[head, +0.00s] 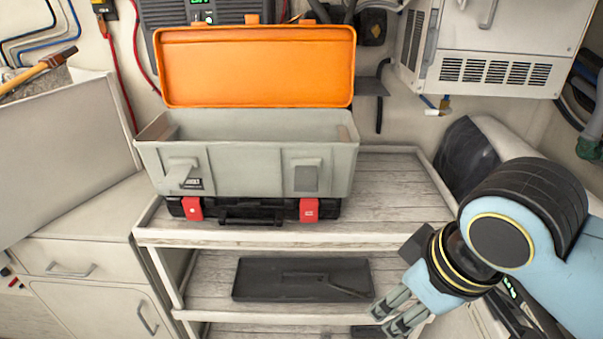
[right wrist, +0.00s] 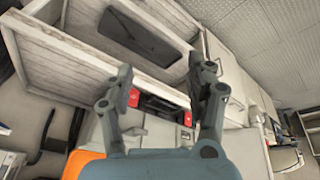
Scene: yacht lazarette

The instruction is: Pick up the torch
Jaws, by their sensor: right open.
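I cannot make out a torch in either view. An open toolbox (head: 245,150) with a grey body and a raised orange lid (head: 255,67) stands on the top shelf of a cart; the floor of its inside is mostly hidden by its front wall. My right gripper (head: 382,318) is open and empty, low at the right front of the cart, apart from the toolbox. In the right wrist view its two fingers (right wrist: 160,68) are spread, with the cart behind them. My left gripper is not in view.
A black case with red latches (head: 253,211) lies under the toolbox. A dark tray (head: 302,279) lies on the cart's middle shelf. The top shelf (head: 395,195) is bare right of the toolbox. A hammer (head: 45,65) lies at the far left. A white wall unit (head: 500,45) hangs upper right.

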